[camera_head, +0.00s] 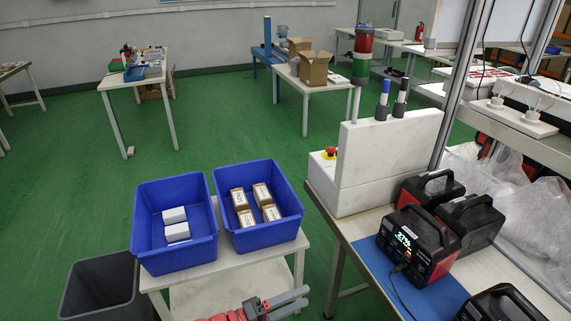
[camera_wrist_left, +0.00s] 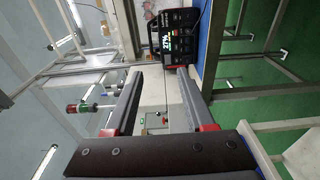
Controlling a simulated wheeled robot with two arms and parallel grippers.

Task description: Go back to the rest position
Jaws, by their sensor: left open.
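My left gripper (camera_head: 290,301) is at the bottom middle of the head view, in front of the white stand and left of the workbench. It is open and empty. Its two dark fingers (camera_wrist_left: 157,102) also show apart in the left wrist view, with nothing between them in grip. A black and red power station (camera_head: 414,243) with a lit display stands on the blue mat of the workbench. It also shows in the left wrist view (camera_wrist_left: 173,38), beyond the fingers. My right gripper is not in view.
Two blue bins stand on a white stand: the left bin (camera_head: 146,213) holds white boxes, the right bin (camera_head: 292,222) brown boxes. A grey waste bin (camera_head: 90,287) stands beside them. More power stations (camera_head: 470,222) crowd the workbench. Green floor (camera_head: 70,180) is clear at left.

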